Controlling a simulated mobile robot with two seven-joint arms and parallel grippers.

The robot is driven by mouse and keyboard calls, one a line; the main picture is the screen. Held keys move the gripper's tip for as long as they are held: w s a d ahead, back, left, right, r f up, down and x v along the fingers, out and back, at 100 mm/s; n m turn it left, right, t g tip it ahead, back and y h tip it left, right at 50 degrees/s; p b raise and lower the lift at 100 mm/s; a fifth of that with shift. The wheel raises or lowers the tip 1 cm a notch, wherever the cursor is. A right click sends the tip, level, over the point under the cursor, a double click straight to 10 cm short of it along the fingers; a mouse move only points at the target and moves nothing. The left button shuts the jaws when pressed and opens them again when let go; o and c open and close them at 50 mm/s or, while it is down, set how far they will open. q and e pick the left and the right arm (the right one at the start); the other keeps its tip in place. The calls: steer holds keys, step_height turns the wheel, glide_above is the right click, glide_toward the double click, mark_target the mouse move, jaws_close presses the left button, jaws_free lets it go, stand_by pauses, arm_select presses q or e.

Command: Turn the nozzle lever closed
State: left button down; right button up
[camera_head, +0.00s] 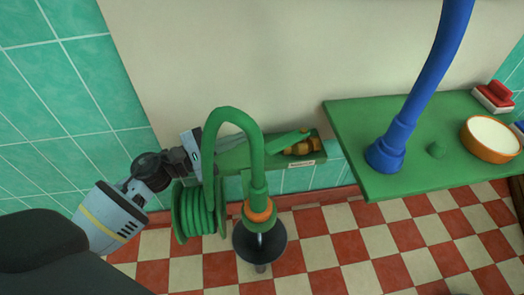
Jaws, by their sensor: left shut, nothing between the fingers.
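A green hose (209,150) arches up and over and comes down into a nozzle with an orange collar (259,212) and a dark, wide funnel-shaped end (260,243). I cannot make out the nozzle lever for certain; a flat green bar (283,141) slants behind the hose, above a green shelf. My left gripper (198,153) comes in from the left. It is shut and empty, beside the left leg of the hose arch, which partly hides it. I cannot tell whether it touches the hose. My right gripper is not in view.
A green hose reel (198,212) sits below my left gripper. The green wall shelf (236,158) holds brassy parts (303,147). At right, a green table (356,125) carries a blue pipe (418,95), an orange-rimmed bowl (489,139) and a red-and-white block (493,97). Checkered floor lies below.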

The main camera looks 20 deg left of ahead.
mark_target(287, 141)
arm_select(q)
steer(key=a+m+b, duration=0.1)
steer(key=m, duration=0.1)
steer(key=a+f+m+g+b, duration=0.1)
steer(key=a+m+b, duration=0.1)
steer(key=m, duration=0.1)
steer(key=a+f+m+b, duration=0.1)
steer(key=m, duration=0.2)
steer(key=shift+w+a+f+g, duration=0.15)
steer(key=shift+a+g, duration=0.1)
steer(key=shift+g, duration=0.15)
steer(key=shift+a+m+b, duration=0.4)
steer(key=shift+m+b, duration=0.2)
steer(key=shift+a+m, duration=0.25)
steer(key=shift+m, duration=0.25)
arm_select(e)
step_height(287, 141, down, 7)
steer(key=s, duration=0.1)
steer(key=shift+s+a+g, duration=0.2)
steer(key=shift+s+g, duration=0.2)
